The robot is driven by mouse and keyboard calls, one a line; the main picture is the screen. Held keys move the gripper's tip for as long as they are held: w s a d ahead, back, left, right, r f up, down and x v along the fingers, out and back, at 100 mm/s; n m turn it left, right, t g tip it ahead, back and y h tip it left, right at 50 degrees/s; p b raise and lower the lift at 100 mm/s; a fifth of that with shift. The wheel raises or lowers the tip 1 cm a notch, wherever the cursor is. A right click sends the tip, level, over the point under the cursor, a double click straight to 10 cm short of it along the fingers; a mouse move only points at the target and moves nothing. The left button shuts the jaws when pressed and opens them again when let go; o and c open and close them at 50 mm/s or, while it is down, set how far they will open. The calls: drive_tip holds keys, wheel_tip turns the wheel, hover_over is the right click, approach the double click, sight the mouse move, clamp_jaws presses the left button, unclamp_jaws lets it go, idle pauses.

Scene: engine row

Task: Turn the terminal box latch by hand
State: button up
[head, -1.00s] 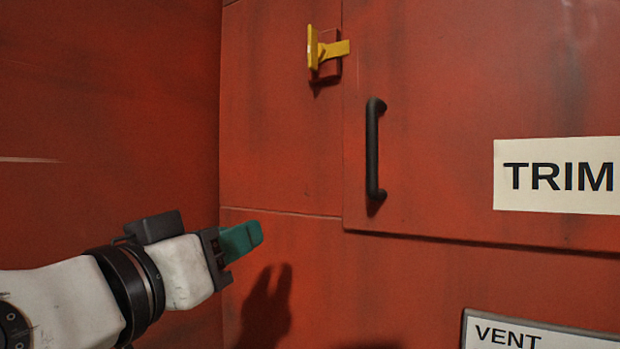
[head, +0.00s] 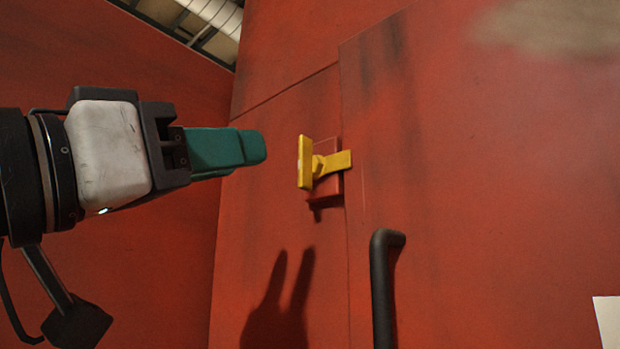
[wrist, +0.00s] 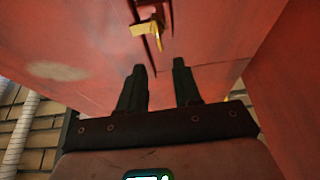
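The yellow latch (head: 308,162) sits on a red block at the edge of the red door (head: 470,170). Its upright grip plate stands out toward the left and its yellow tongue reaches right across the door seam. It also shows in the wrist view (wrist: 148,28), ahead of my fingertips. My gripper (head: 255,147) is left of the latch at nearly its height, apart from it. In the wrist view my two dark fingers (wrist: 160,68) stand apart with nothing between them. The shadow of the fingers on the panel also shows two separate prongs.
A black bar handle (head: 383,290) stands out from the door below and right of the latch. A red wall (head: 90,65) runs along the left behind my arm. The space between my fingertips and the latch is clear.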

sight(299, 150)
drive_tip(key=p+x, duration=0.3)
drive_tip(key=x, duration=0.6)
drive_tip(key=shift+w+d, duration=0.15)
clamp_jaws()
